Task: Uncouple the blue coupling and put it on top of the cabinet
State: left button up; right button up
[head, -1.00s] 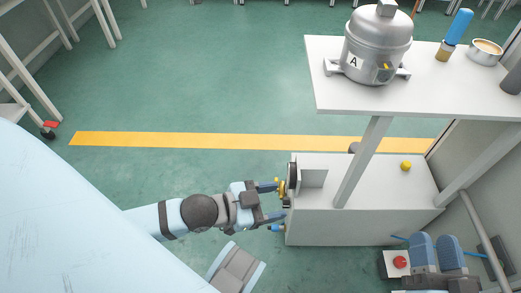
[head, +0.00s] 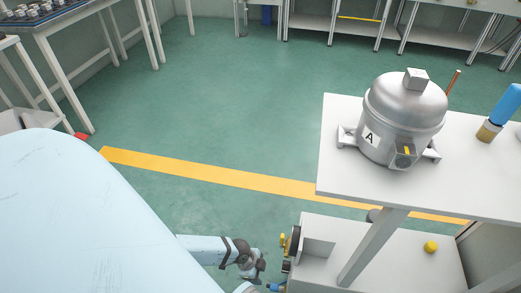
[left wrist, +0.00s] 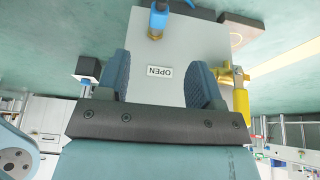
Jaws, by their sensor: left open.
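The blue coupling (left wrist: 158,18) sits on a brass fitting at the top of the left wrist view, on the pale face (left wrist: 190,45) of the cabinet. A blue piece of it shows at the bottom edge of the head view (head: 274,287), low beside the cabinet (head: 410,262). My left gripper (left wrist: 160,72) is open and empty. Its two blue-grey fingers face the cabinet panel, apart from the coupling, with an OPEN label between them. In the head view its fingers are cut off or hidden. My right gripper is out of view.
A yellow-handled valve (left wrist: 239,95) is close beside one finger. A black block (left wrist: 88,68) is beside the other. A white table (head: 345,190) with a steel compressor (head: 402,118) stands over the cabinet. A yellow knob (head: 430,247) is on the cabinet top.

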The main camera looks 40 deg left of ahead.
pick_arm(q)
jog(key=b+x, duration=0.5)
jog(key=x, duration=0.6)
jog(key=shift+b+x, duration=0.5)
jog(key=shift+x, duration=0.3)
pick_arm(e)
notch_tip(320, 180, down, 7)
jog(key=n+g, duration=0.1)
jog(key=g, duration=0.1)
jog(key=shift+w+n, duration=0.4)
pick_arm(q)
jog(key=shift+r, duration=0.1)
grip_shut()
jog(key=shift+s+a, duration=0.1)
jog(key=shift+s+a+b, duration=0.1)
jog(key=shift+s+a, duration=0.3)
jog(key=shift+a, duration=0.25)
jog(key=shift+s+a+b, duration=0.1)
jog(key=shift+s+a, duration=0.25)
jog(key=shift+a, duration=0.3)
jog(key=shift+s+a+b, duration=0.1)
jog(key=shift+s+a, duration=0.3)
jog(key=shift+a, duration=0.25)
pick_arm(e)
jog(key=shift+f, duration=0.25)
